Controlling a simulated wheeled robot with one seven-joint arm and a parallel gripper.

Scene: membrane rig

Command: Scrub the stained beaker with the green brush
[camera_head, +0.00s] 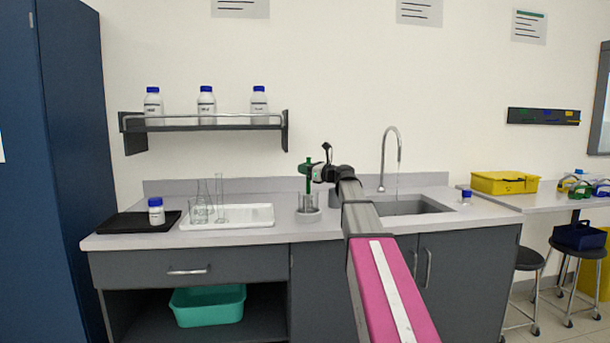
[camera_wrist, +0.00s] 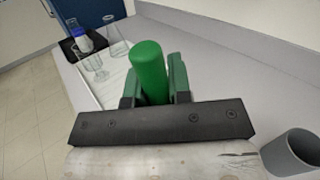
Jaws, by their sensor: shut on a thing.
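The green brush (camera_head: 308,176) stands upright with its lower end inside the stained beaker (camera_head: 308,202). The beaker stands on a grey round base on the counter, left of the sink. My gripper (camera_head: 317,173) is shut on the brush's handle above the beaker. In the wrist view the green handle (camera_wrist: 150,70) rises between my gripper's two fingers (camera_wrist: 153,88). The beaker and the brush's lower end are hidden in the wrist view.
A white tray (camera_head: 255,221) with clear glassware stands left of the beaker. A black mat (camera_head: 120,225) holds a blue-capped bottle (camera_head: 156,211). The sink (camera_head: 408,206) with a running tap (camera_head: 390,155) lies right. A grey cup (camera_wrist: 291,153) stands close by in the wrist view.

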